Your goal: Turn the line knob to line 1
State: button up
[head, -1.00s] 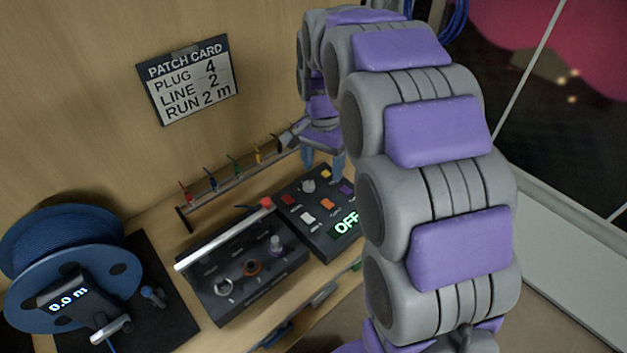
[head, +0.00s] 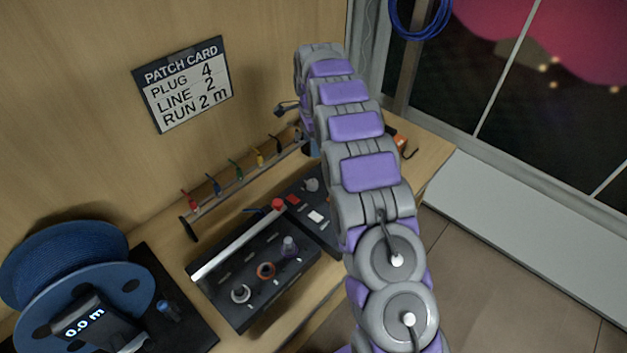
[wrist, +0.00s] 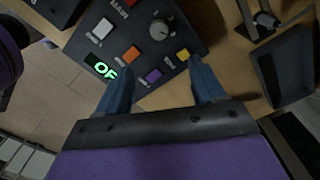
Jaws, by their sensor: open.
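A grey round knob (wrist: 159,29) with a pale pointer mark stands on a dark control panel (wrist: 180,18) in the wrist view. I cannot read its line markings. The knob also shows in the head view (head: 312,185), beside my arm. My gripper (wrist: 161,72) is open and empty, its two blue fingers apart over the panel's near edge, with the knob beyond the fingertips. In the head view my arm hides most of the gripper and part of the panel.
The panel has a white button (wrist: 103,28), an orange one (wrist: 130,53), a purple one (wrist: 152,76), a yellow one (wrist: 182,54) and a green lit display (wrist: 103,69). A patch box (head: 220,290), cable reel (head: 75,280) and patch card (head: 184,84) are at left.

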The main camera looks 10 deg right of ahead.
aim_at(312, 182)
notch_tip(312, 182, down, 17)
jog(key=b, duration=0.3)
jog(key=shift+f, duration=0.1)
jog(key=c, duration=1)
jog(key=shift+c, duration=0.2)
